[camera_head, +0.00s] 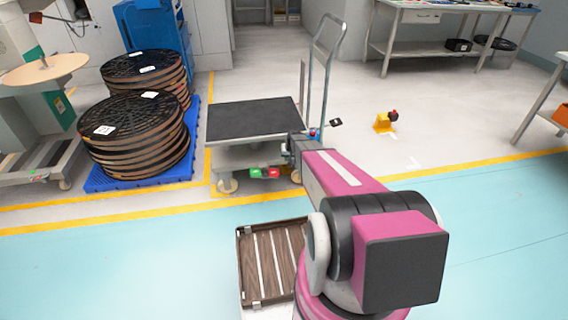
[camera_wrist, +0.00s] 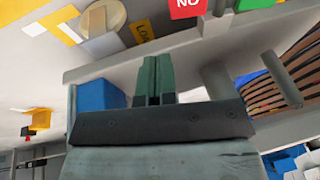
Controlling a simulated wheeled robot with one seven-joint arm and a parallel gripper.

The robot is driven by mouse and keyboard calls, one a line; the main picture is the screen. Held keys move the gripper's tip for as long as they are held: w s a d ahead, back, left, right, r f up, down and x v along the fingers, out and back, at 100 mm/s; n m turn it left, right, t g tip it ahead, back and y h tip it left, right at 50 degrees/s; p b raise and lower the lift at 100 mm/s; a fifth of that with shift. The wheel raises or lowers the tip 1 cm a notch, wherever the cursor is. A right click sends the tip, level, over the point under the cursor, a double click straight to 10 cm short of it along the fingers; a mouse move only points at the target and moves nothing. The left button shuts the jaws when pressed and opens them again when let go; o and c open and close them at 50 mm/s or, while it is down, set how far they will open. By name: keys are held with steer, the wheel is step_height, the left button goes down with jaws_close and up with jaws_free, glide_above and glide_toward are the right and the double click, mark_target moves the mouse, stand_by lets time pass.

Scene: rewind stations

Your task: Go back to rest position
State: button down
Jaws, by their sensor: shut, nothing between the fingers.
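My gripper (camera_wrist: 153,80) shows in the wrist view with its two greenish fingers together and nothing between them. In the head view my magenta and black arm reaches forward to the right side of the grey cart. The gripper itself is hard to make out there. A red block marked "NO" (camera_wrist: 187,8) lies beyond the fingertips in the wrist view, apart from them. The red block (camera_head: 273,173) and a green block (camera_head: 256,172) show in the head view low at the cart's front.
The cart (camera_head: 240,120) has a dark top and an upright handle (camera_head: 325,70). Stacked reels stand on a blue pallet (camera_head: 145,178) at left. A slatted wooden tray (camera_head: 240,262) is near my base. A small yellow item (camera_head: 383,124) stands on the floor. The blue-green floor at right is clear.

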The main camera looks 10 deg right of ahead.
steer(key=shift+s+d+r, duration=0.15)
steer(key=shift+d+r, duration=0.05)
steer(key=shift+r, duration=0.3)
steer(key=s+a+r+g, duration=0.1)
steer(key=s+a+r, duration=0.1)
steer(key=s+r, duration=0.6)
steer(key=s+a+r+g+h, duration=0.1)
steer(key=s+r, duration=0.7)
steer(key=s, duration=0.6)
steer(key=s+a+r+g, duration=0.1)
steer(key=s+a+r, duration=0.1)
steer(key=s+r, duration=0.6)
steer(key=s, duration=0.4)
steer(key=shift+a+n+h, duration=0.3)
steer(key=shift+a+h, duration=0.05)
steer(key=shift+h, duration=0.05)
steer(key=shift+a+r, duration=0.1)
